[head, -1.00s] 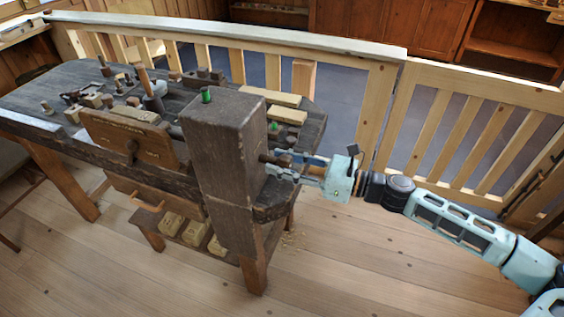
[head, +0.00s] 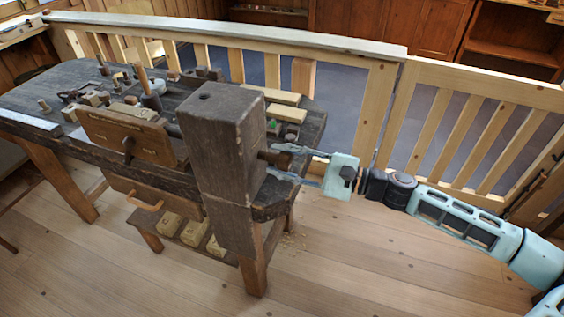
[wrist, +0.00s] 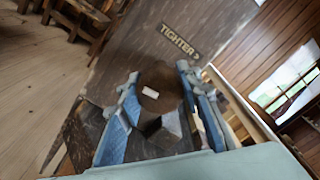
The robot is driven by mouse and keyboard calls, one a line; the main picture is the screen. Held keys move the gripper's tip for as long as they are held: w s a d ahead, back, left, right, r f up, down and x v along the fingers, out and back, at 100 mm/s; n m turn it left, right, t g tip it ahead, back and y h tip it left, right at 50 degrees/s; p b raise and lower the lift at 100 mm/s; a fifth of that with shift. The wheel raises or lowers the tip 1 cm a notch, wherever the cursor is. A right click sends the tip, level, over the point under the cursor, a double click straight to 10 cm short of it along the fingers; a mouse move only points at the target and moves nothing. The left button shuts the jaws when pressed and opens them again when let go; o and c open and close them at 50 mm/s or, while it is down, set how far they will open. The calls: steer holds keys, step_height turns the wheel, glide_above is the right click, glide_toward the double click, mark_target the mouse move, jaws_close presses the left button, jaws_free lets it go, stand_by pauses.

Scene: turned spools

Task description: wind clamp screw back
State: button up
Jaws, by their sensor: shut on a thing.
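The clamp screw (head: 279,159) is a dark brown shaft and head sticking out of the right side of the thick wooden post (head: 222,170). In the wrist view its faceted head (wrist: 160,92) carries a small white patch. My gripper (head: 283,162) reaches in from the right, with one finger above and one below the head. In the wrist view my gripper (wrist: 157,76) has a blue-padded finger on either side of the head and is shut on it. A plate reading "TIGHTER >" (wrist: 180,40) sits on the post face beyond. The screw's inner end is hidden in the post.
The workbench (head: 60,90) behind the post carries loose tools and wooden blocks. A small green piece (head: 273,125) lies among them. A wooden railing (head: 385,110) runs close behind my arm. The floor (head: 380,270) in front is clear.

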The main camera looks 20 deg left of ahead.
steer(key=n+b, duration=0.1)
steer(key=n, duration=0.2)
steer(key=shift+f+n+b, duration=0.1)
steer(key=shift+n+b, duration=0.2)
steer(key=shift+n, duration=0.1)
steer(key=n+b, duration=0.2)
steer(key=n, duration=0.1)
steer(key=shift+n, duration=0.3)
steer(key=n+b, duration=0.2)
steer(key=n, duration=0.1)
steer(key=shift+n, duration=0.4)
steer(key=n+b, duration=0.3)
steer(key=n, duration=0.1)
steer(key=shift+b, duration=0.35)
steer(key=n+b, duration=0.3)
steer(key=n, duration=0.1)
steer(key=shift+a+f, duration=0.1)
steer(key=n+b, duration=0.3)
steer(key=shift+n, duration=0.4)
steer(key=n+b, duration=0.4)
steer(key=shift+n+b, duration=1.1)
steer(key=shift+n, duration=0.5)
